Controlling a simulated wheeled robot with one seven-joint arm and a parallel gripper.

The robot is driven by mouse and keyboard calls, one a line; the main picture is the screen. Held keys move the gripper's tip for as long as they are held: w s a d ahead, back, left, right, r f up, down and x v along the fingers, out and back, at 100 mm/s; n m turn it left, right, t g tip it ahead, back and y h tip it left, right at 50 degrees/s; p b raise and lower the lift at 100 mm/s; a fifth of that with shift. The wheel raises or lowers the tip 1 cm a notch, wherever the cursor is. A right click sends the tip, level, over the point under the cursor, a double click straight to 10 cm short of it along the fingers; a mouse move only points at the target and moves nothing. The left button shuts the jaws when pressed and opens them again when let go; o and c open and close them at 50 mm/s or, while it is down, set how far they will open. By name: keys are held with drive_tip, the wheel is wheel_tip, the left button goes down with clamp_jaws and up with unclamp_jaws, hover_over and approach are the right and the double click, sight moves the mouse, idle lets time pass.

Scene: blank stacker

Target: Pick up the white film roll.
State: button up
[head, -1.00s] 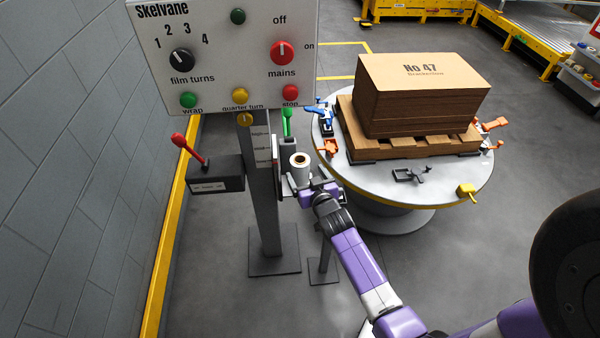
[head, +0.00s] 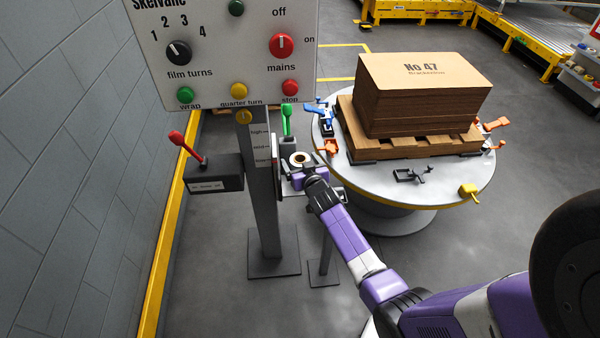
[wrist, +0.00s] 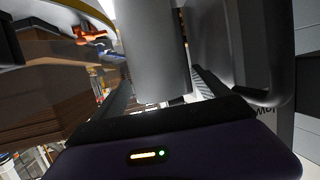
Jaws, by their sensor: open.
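The white film roll (head: 300,158) stands upright at the post, under the control panel; only its top and core show in the head view, the rest is hidden behind my gripper. In the wrist view the roll (wrist: 155,50) is a grey-white cylinder just ahead of my palm. My gripper (wrist: 158,92) is open, with one finger on each side of the roll's lower part. Contact between the fingers and the roll cannot be told. In the head view my gripper (head: 305,178) is close up to the roll.
The control panel (head: 225,60) and its post (head: 265,210) stand left of the roll. A green lever (head: 286,120) rises right behind it. The round turntable (head: 400,185) with clamps and a pallet of cardboard (head: 420,95) is to the right. A red lever (head: 185,145) is at left.

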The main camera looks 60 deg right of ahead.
drive_tip(key=c, duration=1.7)
drive_tip(key=shift+r, duration=0.1)
clamp_jaws()
drive_tip(key=shift+r, duration=0.1)
